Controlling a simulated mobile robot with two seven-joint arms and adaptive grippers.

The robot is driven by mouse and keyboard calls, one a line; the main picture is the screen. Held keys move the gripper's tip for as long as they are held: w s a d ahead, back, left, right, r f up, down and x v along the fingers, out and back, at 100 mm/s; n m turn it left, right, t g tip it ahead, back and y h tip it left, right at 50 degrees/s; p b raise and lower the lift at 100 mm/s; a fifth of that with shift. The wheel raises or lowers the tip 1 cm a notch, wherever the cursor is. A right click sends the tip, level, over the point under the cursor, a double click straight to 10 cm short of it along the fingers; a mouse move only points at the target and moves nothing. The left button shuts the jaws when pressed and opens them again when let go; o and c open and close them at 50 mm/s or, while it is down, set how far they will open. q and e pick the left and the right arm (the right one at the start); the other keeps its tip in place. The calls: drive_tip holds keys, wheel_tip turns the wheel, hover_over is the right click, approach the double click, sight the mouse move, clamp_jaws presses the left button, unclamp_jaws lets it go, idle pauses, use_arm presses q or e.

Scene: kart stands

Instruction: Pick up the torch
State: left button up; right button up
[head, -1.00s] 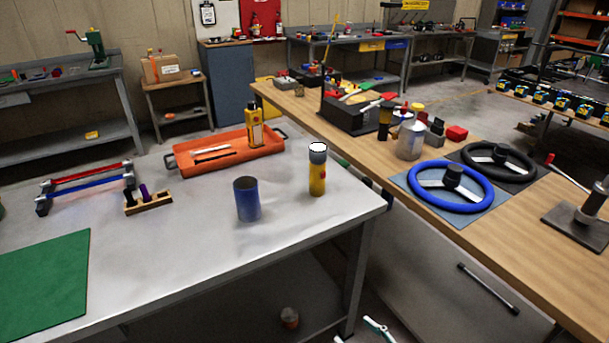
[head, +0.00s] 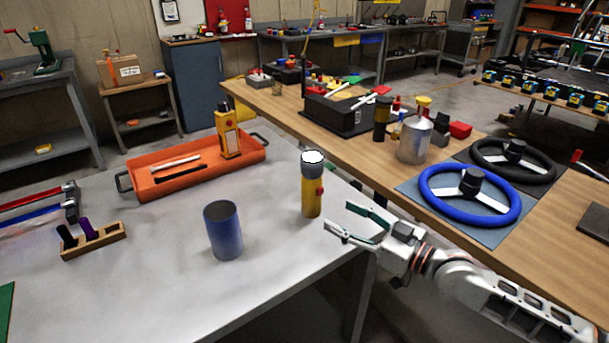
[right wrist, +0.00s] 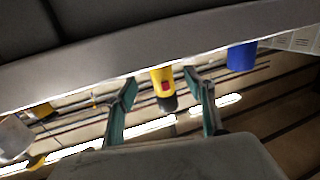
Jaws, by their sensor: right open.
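The torch (head: 312,190) stands upright near the right edge of the grey metal table. It is yellow with a red button, a grey head and a white lens on top. My right gripper (head: 338,216) is open and empty, just to the right of the torch, with its fingers pointing at it. In the right wrist view the torch (right wrist: 163,86) appears between the two spread fingers and a little beyond them, not clasped. My left gripper is not in view.
A blue cylinder (head: 224,232) stands left of the torch. An orange tray (head: 145,190) holding a yellow device (head: 228,136) lies behind. A wooden holder (head: 110,240) is at left. The wooden bench (head: 350,160) with a blue steering wheel (head: 470,217) runs along the right.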

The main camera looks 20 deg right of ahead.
sight(320, 199)
drive_tip(key=shift+w, duration=0.4)
drive_tip(key=shift+w+a+r, duration=0.25)
drive_tip(key=shift+w+a, duration=0.45)
drive_tip(key=shift+a, duration=0.05)
drive_tip(key=x, duration=0.2)
drive_tip(key=r+x, duration=0.1)
drive_tip(key=x, duration=0.1)
drive_tip(key=shift+w, duration=0.1)
drive_tip(key=shift+w+a+f, duration=0.1)
drive_tip(key=shift+w+a, duration=0.05)
drive_tip(key=shift+w, duration=0.25)
drive_tip(key=c, duration=1.1)
drive_tip(key=shift+c, duration=1.4)
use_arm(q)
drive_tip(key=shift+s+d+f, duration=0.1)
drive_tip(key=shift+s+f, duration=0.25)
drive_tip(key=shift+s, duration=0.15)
